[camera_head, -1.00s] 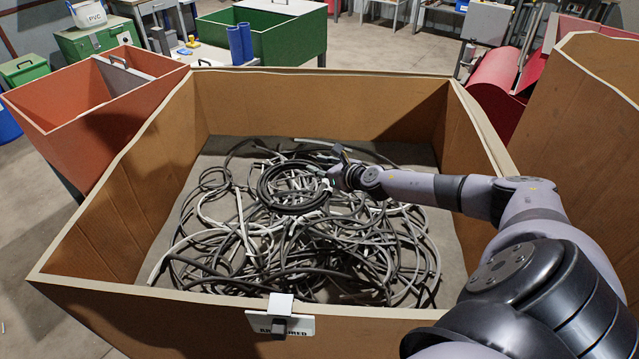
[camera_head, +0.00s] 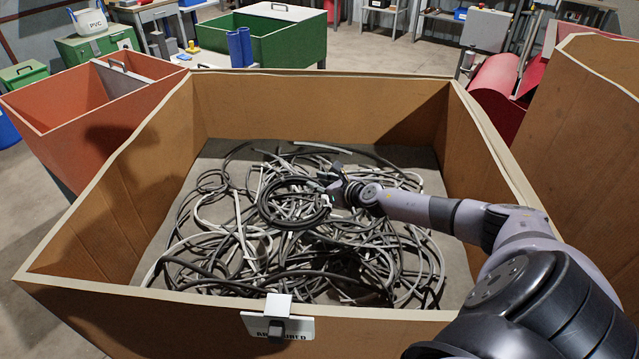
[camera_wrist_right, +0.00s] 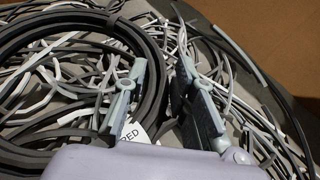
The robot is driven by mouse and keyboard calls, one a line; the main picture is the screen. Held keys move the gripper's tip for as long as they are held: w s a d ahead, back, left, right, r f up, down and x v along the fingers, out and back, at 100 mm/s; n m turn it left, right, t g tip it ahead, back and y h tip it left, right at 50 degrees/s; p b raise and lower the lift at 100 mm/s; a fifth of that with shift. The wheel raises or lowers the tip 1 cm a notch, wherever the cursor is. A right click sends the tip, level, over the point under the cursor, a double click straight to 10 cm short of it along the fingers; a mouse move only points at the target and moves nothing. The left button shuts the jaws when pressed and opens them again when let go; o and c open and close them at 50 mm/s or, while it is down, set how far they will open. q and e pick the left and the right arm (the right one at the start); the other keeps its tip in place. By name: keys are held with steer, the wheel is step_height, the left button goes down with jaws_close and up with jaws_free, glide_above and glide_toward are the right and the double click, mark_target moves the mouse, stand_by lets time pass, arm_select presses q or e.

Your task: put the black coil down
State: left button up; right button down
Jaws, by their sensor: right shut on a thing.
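The black coil (camera_head: 264,207) is a ring of several dark cable turns, over the tangled cable scrap inside the large brown box. My right gripper (camera_head: 335,189) is at the coil's right side. In the right wrist view the coil (camera_wrist_right: 150,45) fills the left part, and its right side passes between the fingers of my right gripper (camera_wrist_right: 163,88), which is shut on it. A white tag with partly hidden letters (camera_wrist_right: 132,134) shows by the left finger. I cannot tell whether the coil's underside touches the scrap. My left gripper is not in view.
The brown box (camera_head: 320,98) has high walls around the grey and black cable scrap (camera_head: 330,262). Bare floor shows inside along its left and right sides. An orange bin (camera_head: 60,115) stands left, a green bin (camera_head: 285,40) behind, and another brown box (camera_head: 590,110) right.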

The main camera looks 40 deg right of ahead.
steer(key=shift+f, duration=0.2)
steer(key=c, duration=1.3)
jaws_free()
steer(key=shift+r+p, duration=0.35)
steer(key=shift+r, duration=0.2)
steer(key=shift+s+r, duration=0.2)
steer(key=shift+s, duration=0.05)
steer(key=shift+b+v, duration=0.3)
steer(key=shift+v, duration=5.4)
